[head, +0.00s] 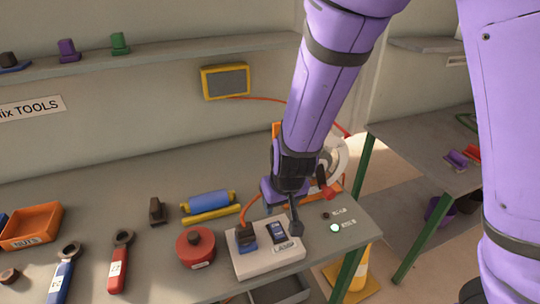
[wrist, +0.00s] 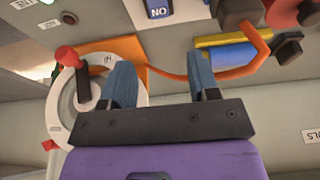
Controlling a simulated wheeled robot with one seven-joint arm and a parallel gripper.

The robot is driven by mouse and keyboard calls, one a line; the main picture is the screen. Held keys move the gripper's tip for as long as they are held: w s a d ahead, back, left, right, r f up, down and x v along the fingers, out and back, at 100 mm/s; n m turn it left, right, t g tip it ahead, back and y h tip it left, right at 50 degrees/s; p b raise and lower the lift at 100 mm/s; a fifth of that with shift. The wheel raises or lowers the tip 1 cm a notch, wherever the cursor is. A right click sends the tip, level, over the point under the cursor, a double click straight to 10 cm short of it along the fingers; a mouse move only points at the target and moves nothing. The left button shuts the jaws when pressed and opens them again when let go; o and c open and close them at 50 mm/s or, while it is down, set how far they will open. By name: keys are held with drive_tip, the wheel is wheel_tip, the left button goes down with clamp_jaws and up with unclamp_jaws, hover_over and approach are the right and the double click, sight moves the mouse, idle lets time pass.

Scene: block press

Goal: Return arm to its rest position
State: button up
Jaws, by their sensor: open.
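My gripper (head: 292,218) is above the right part of the workbench, over the back right of a white box labelled LAMP (head: 265,263). In the wrist view its two blue fingers (wrist: 162,76) are spread apart with nothing between them. A white dial with a black lever and red knob (wrist: 66,100) stands on an orange plate to the left there. In the head view, the dial (head: 340,160) is partly hidden behind my arm. My purple arm (head: 325,90) reaches down from the upper right. Whether the fingertips touch the box is unclear.
A blue plug (head: 246,238) on the box has an orange cord. A red canister (head: 196,248), a blue cylinder on a yellow base (head: 209,204), wrenches (head: 120,262) and an orange bin (head: 30,226) lie leftward. A green light (head: 334,228) glows near the right edge.

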drive_tip(key=shift+r, duration=0.1)
drive_tip(key=s+d+r+m+y, duration=0.1)
drive_tip(key=d+r, duration=0.5)
drive_tip(key=r, duration=0.3)
drive_tip(key=s+d+r+y, duration=0.1)
drive_tip(key=s+d+r, duration=0.1)
drive_tip(key=d+r, duration=0.5)
drive_tip(key=s+d+r+m+t+h, duration=0.2)
drive_tip(key=s+d+r+h, duration=0.1)
drive_tip(key=s+d+r, duration=0.7)
wheel_tip(320, 180, up, 2)
drive_tip(key=s, duration=0.3)
drive_tip(key=shift+d+r, duration=0.15)
drive_tip(key=shift+d, duration=0.25)
